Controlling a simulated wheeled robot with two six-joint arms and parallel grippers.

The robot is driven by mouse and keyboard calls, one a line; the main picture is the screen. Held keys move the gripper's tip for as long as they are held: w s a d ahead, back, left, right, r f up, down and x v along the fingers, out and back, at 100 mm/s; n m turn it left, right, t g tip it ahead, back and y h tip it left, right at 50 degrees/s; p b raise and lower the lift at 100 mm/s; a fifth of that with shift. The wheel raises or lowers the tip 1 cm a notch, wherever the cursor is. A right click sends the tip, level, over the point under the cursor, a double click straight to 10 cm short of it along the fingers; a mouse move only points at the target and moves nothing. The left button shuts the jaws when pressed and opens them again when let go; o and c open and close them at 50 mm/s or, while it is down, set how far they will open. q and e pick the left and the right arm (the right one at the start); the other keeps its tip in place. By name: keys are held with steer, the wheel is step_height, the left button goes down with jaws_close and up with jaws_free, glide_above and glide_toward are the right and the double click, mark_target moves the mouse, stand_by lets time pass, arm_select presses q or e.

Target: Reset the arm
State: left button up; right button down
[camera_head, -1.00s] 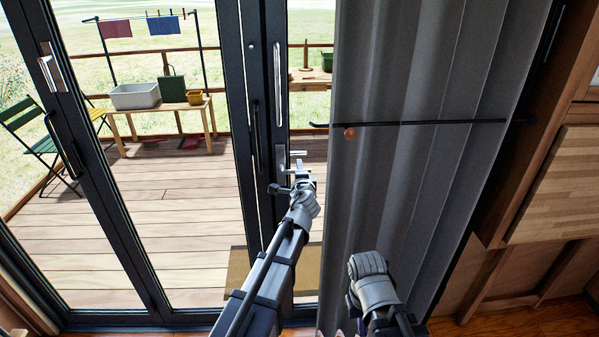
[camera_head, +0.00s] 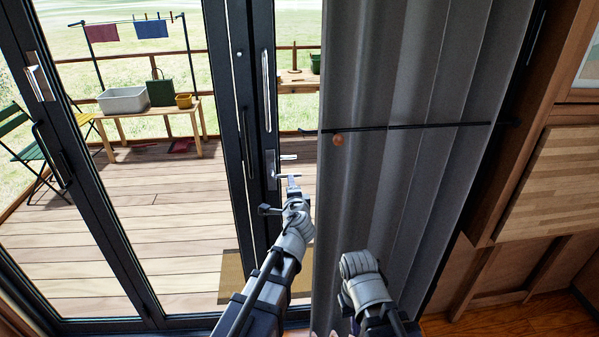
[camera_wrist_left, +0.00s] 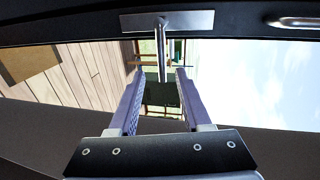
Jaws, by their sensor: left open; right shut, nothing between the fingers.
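My left gripper (camera_head: 281,197) reaches up to the glass door's lever handle (camera_head: 286,176). In the left wrist view, the left gripper (camera_wrist_left: 160,74) is open. The lever (camera_wrist_left: 162,55) stands out from its metal plate (camera_wrist_left: 180,20) and shows between the two fingertips, with gaps to both fingers. Nothing is clamped. My right gripper (camera_head: 360,278) is low in the head view, in front of the grey curtain, its fingers hardly showing. It is shut and empty.
The grey curtain (camera_head: 410,180) with a dark rod hangs right of the door. Wooden cabinetry (camera_head: 555,185) stands at far right. Beyond the glass are a deck (camera_head: 160,215), a doormat (camera_head: 231,280), a bench (camera_head: 150,108) and a folding chair (camera_head: 30,150).

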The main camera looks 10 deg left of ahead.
arm_select(q)
steer(key=s+d+f+n+g+h+p, duration=0.1)
steer(key=s+g, duration=0.4)
steer(key=s, duration=0.5)
steer(key=s+d+f+n+g+h+p, duration=0.1)
steer(key=s+d+f+n+g+p, duration=0.2)
steer(key=s, duration=0.7)
steer(key=s+d+f+n+g+h+p, duration=0.1)
steer(key=s+d+f+n+g, duration=0.4)
steer(key=s, duration=0.5)
step_height(320, 180, down, 2)
steer(key=shift+d+f+n+g+p, duration=0.15)
steer(key=shift+d+n+g+p, duration=0.3)
steer(key=shift+n+g, duration=0.55)
arm_select(e)
step_height(320, 180, up, 6)
